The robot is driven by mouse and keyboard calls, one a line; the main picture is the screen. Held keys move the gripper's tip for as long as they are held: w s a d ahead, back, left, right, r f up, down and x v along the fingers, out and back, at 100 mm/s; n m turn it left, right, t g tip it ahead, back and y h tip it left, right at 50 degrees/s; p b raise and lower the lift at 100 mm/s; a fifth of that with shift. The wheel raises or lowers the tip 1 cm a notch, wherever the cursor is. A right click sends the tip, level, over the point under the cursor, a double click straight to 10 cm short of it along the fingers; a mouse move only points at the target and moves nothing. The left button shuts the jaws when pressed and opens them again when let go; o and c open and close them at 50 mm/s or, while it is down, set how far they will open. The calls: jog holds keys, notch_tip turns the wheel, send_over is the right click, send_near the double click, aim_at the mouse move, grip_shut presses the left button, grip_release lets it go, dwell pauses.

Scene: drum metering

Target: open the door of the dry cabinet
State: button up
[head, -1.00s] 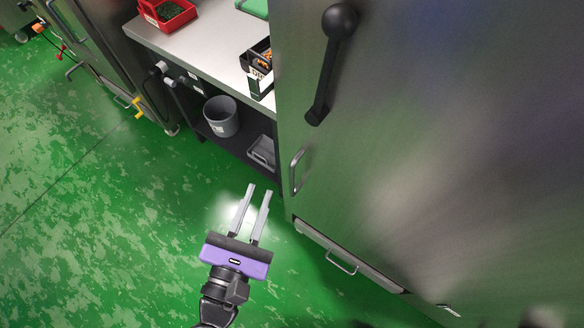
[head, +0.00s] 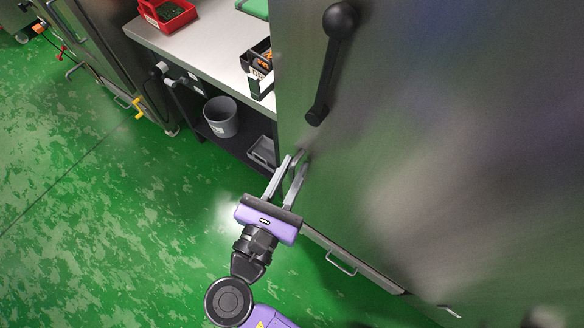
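The large steel cabinet (head: 430,130) fills the right side of the head view, and its door looks shut. I take it to be the dry cabinet. A small bar handle (head: 301,153) sits low near the left edge of its front, mostly hidden now by my fingers. My gripper (head: 297,161) is at this handle with its two fingers apart, pointing up and right. I cannot tell whether the handle lies between the fingers or whether they touch it. A black lever with a ball end (head: 328,68) is higher on the same front.
A steel-topped bench (head: 205,55) stands left of the cabinet, with a red bin (head: 167,14) and a black bin (head: 257,62) on it. A grey bucket (head: 221,117) is on its lower shelf. A drawer handle (head: 341,263) is below the door.

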grip_shut()
dwell(1.4)
